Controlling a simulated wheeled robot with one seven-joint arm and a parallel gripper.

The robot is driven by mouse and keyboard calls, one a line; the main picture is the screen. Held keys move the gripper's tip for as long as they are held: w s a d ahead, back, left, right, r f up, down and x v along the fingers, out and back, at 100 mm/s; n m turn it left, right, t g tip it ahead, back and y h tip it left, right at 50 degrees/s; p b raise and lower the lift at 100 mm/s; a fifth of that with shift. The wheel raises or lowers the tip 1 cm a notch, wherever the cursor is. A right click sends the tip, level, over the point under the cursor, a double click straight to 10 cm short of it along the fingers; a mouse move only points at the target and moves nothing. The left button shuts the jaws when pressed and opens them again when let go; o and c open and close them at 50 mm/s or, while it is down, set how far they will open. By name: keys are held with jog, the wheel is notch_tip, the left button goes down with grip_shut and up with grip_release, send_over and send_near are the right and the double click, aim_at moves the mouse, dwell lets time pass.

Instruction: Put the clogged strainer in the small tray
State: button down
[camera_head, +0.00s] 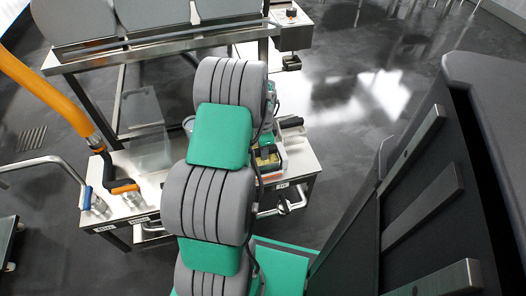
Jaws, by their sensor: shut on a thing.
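My gripper and whatever it holds are hidden behind my own grey and green arm, which fills the middle of the view. I cannot make out the clogged strainer. A small light-coloured tray or box (281,167) with something yellow and green in it stands on the white table, just right of my arm. I cannot tell whether it is the small tray of the task. A clear, box-like container (152,152) stands on the table left of my arm.
The white table (304,160) carries a dark item (291,122) at its back right. A steel frame with grey panels (150,47) stands behind.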

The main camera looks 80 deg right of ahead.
jog(key=c, duration=1.3)
grip_release()
jog(key=shift+f, duration=0.15)
jog(key=shift+o, duration=0.2)
notch_tip(320, 180, up, 12)
jog(key=p, duration=0.4)
jog(key=w+a+r+n, duration=0.5)
jog(key=w+a+n, duration=0.2)
jog(key=w+a, duration=0.45)
jog(key=w+a+r+n, duration=0.5)
jog(key=w+a+n, duration=0.2)
jog(key=w+a, duration=0.45)
jog(key=a+r+n+t, duration=0.2)
jog(key=a+n, duration=1.3)
jog(key=a, duration=0.9)
jog(key=shift+a+r+n, duration=0.15)
jog(key=shift+a+n, duration=0.05)
jog(key=shift+n, duration=0.2)
